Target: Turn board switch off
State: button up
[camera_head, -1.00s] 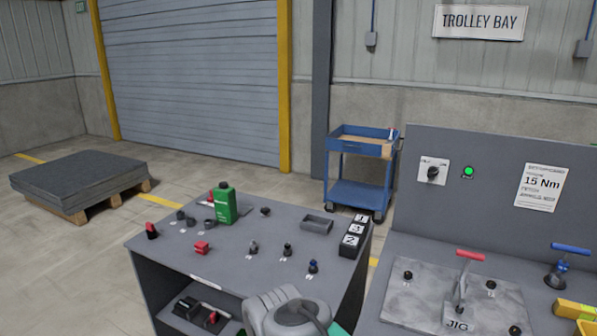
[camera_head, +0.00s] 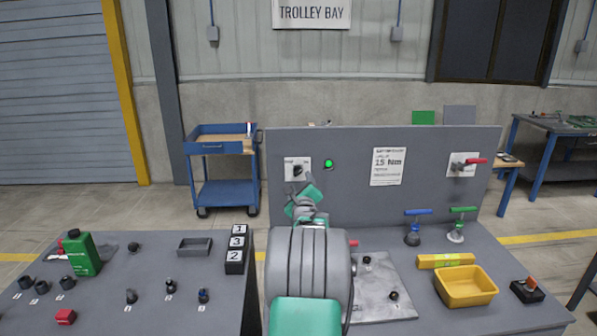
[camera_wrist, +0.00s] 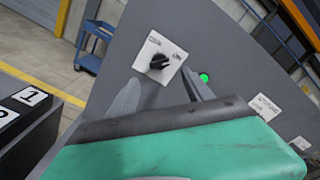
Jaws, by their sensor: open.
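The board switch (camera_head: 297,171) is a black rotary knob on a white plate, on the left part of the upright grey board (camera_head: 340,200). In the wrist view the knob (camera_wrist: 159,62) appears ahead, with small labels too blurred to read. A green lamp (camera_head: 328,164) beside it is lit; it also shows in the wrist view (camera_wrist: 204,77). My gripper (camera_head: 304,196) is in front of and just below the plate. In the wrist view its fingers (camera_wrist: 161,78) are spread and empty, one on each side below the knob, apparently apart from it.
A red-handled device (camera_head: 468,163) sits on the board's right. Numbered blocks (camera_head: 236,247) stand on the left table.

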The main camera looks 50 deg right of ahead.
aim_at(298, 173)
jog(key=p+x, duration=0.2)
jog(key=x, duration=0.5)
jog(key=shift+w+d+p, duration=0.2)
jog(key=shift+w+p, duration=0.1)
grip_shut()
